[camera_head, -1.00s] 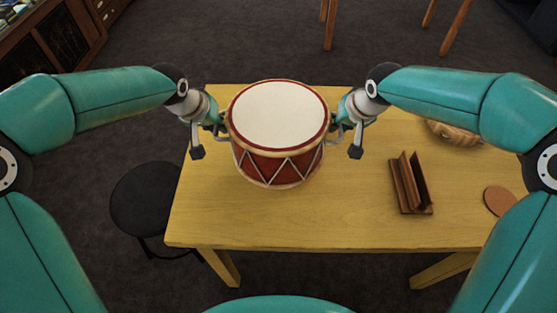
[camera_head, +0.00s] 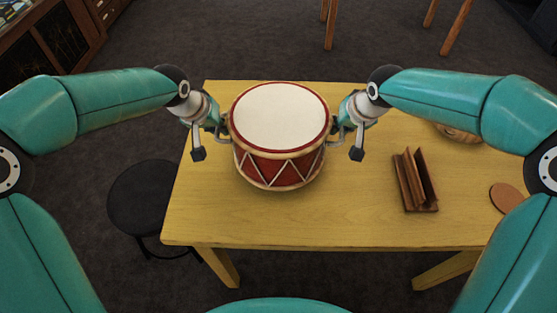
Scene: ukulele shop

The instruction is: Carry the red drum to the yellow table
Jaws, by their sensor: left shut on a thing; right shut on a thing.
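The red drum (camera_head: 280,169) has a white top, a red rim and a white zigzag around its side. It is upright over the left part of the yellow table (camera_head: 330,225). I cannot tell whether its base touches the tabletop. My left gripper (camera_head: 222,132) is shut on the drum's left side, at a metal handle. My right gripper (camera_head: 337,133) is shut on the drum's right side in the same way. The fingertips are partly hidden against the drum.
A brown wooden holder (camera_head: 414,184) and a round brown coaster (camera_head: 505,198) lie on the table's right side. A woven basket (camera_head: 458,134) is partly hidden behind my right arm. A black stool (camera_head: 140,200) stands left of the table. The table's front middle is clear.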

